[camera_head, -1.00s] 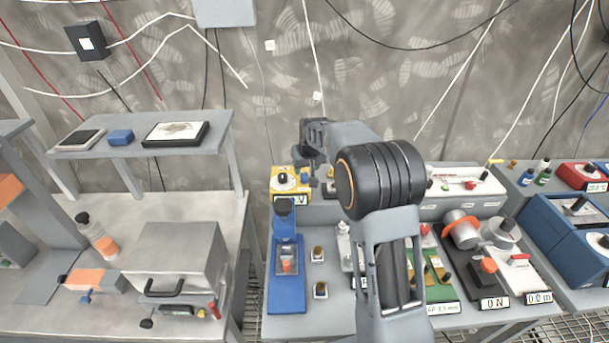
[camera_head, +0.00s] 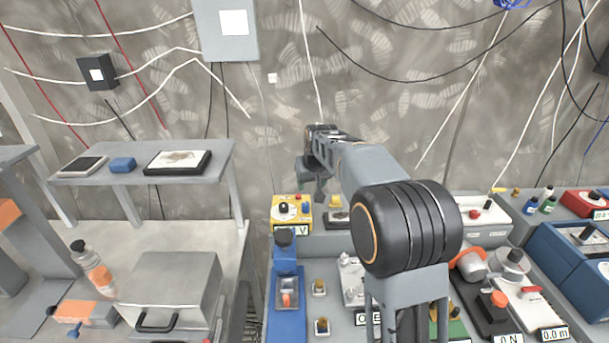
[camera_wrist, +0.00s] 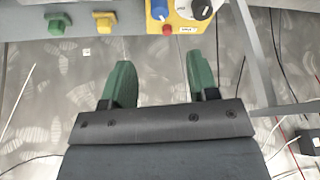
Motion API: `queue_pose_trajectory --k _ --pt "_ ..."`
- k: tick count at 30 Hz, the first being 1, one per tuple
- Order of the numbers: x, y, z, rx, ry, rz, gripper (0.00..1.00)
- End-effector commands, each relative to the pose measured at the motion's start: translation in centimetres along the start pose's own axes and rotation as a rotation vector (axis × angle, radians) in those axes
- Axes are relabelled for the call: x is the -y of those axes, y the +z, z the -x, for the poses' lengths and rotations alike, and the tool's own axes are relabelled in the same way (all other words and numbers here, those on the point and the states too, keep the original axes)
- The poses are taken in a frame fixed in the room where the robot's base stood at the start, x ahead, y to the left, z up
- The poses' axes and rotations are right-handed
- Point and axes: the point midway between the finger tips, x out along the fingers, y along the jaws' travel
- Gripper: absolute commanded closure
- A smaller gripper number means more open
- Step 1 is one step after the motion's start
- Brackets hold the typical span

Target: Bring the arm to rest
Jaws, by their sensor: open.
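My arm reaches from the bottom of the head view, over the middle bench, with its black elbow joint (camera_head: 408,228) in front. My gripper (camera_head: 320,192) is at its far end, small and partly hidden by the wrist, above the back of the bench near a yellow box with a dial (camera_head: 292,213). In the wrist view the two green fingers of my gripper (camera_wrist: 160,78) stand apart with nothing between them. The yellow box also shows there at the top (camera_wrist: 188,14), beyond the fingertips.
The middle bench holds a blue device (camera_head: 287,295), small brass-topped parts (camera_head: 319,287) and several instruments. Blue boxes (camera_head: 575,250) stand at right. Cables hang along the wall.

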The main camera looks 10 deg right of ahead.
Motion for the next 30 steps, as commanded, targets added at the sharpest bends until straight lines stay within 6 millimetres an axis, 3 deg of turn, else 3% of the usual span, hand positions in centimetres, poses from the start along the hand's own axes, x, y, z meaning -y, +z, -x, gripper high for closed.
queue_pose_trajectory --k 2,6,15,19,24,30 --pt "0.0 0.9 -0.8 0.025 0.0 -0.01 0.46" --pt "0.2 5.3 -1.8 0.109 0.002 -0.029 0.46" --pt "1.4 19.4 4.0 0.166 0.018 -0.058 0.46" --pt "1.8 24.3 5.8 0.147 0.023 -0.06 0.46" --pt "2.0 27.8 7.3 0.097 0.026 -0.054 0.46" --pt "2.2 28.2 9.0 0.027 0.027 -0.05 0.46"
